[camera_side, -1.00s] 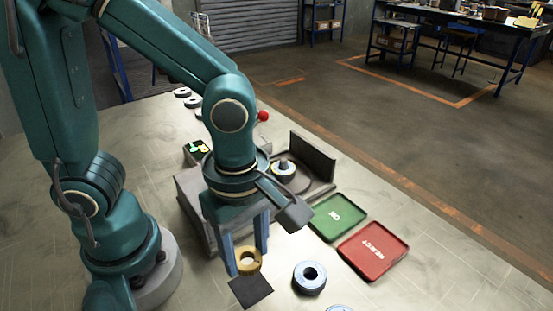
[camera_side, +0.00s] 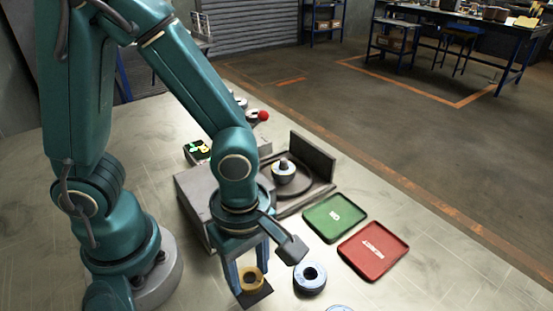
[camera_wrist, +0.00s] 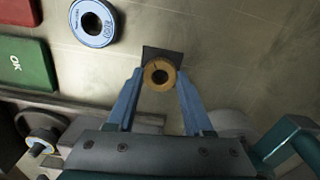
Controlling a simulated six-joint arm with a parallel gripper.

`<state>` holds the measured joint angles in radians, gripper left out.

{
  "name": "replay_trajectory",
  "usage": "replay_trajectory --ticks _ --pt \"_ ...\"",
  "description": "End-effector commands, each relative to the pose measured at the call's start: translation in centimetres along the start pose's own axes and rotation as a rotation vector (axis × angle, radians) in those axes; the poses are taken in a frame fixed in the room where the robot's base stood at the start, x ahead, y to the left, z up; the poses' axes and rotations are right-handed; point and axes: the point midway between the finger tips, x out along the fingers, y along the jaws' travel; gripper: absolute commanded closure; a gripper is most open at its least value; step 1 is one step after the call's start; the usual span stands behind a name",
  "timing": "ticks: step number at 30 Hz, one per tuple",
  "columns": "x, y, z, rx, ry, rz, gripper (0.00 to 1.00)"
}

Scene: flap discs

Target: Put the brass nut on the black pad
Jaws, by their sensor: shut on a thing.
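The brass nut (camera_side: 251,289) is a yellow ring held between the two blue fingers of my gripper (camera_side: 251,279), which is shut on it. The black pad (camera_side: 264,294) is a dark square on the table, partly covered by the nut and a finger in the side view. In the wrist view the nut (camera_wrist: 159,86) sits between the fingertips (camera_wrist: 158,78) and overlaps the near part of the pad (camera_wrist: 176,55), whose far edge shows beyond it. I cannot tell whether the nut touches the pad.
A blue-grey ring (camera_side: 309,287) lies right of the pad. A green OK tray (camera_side: 321,237) and a red tray (camera_side: 361,268) lie further right. A grey fixture (camera_side: 318,158) with a ring on its round plate stands behind my gripper.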

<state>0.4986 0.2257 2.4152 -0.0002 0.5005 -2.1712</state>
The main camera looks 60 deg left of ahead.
Motion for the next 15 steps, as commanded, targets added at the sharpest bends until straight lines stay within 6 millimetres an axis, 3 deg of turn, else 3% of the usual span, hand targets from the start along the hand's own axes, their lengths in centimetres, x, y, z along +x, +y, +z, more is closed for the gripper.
replay_trajectory --ticks 15 --pt "1.0 0.0 -0.1 0.0 0.001 -0.002 1.0"
